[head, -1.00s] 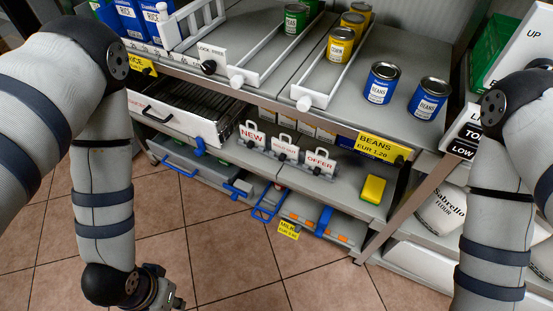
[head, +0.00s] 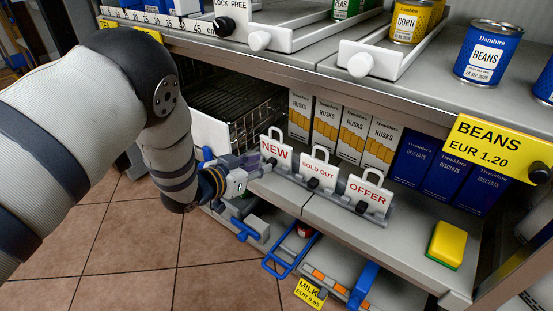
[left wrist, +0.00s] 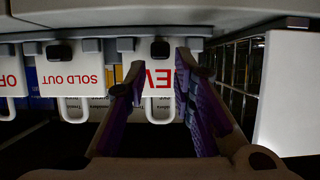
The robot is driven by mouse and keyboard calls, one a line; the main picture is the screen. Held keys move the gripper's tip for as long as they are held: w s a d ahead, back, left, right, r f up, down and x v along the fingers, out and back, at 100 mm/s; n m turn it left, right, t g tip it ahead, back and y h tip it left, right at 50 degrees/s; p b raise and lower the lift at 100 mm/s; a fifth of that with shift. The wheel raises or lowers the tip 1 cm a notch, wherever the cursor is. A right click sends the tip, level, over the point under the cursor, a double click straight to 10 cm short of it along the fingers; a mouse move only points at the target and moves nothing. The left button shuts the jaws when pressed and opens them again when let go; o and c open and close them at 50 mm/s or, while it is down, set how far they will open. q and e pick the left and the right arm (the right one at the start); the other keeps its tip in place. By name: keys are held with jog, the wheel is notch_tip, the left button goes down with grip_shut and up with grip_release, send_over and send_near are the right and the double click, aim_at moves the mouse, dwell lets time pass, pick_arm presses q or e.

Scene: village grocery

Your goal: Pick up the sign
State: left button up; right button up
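Three small white signs with red letters and handle loops stand in a rack (head: 335,195) on the middle shelf: NEW (head: 274,151), SOLD OUT (head: 318,174) and OFFER (head: 368,193). My left gripper (head: 254,166) is just left of the NEW sign. In the left wrist view, which is upside down, the open fingers (left wrist: 158,72) show with the NEW sign (left wrist: 160,92) between and behind them, partly covered. The SOLD OUT sign (left wrist: 70,80) is beside it. I cannot tell whether the fingers touch the NEW sign. My right gripper is not in view.
Rusks boxes (head: 325,126) and blue biscuits boxes (head: 440,172) stand behind the signs. A wire basket (head: 235,118) is left of them. A yellow sponge (head: 447,244) lies right. The upper shelf edge (head: 330,75) overhangs. Floor is free at left.

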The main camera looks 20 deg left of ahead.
aim_at(266, 176)
pick_arm(q)
jog(key=w+f, duration=0.1)
jog(key=w+d+f+b, duration=0.1)
jog(key=shift+w+f, duration=0.25)
jog(key=shift+w, duration=0.35)
jog(key=shift+r, duration=0.2)
grip_shut()
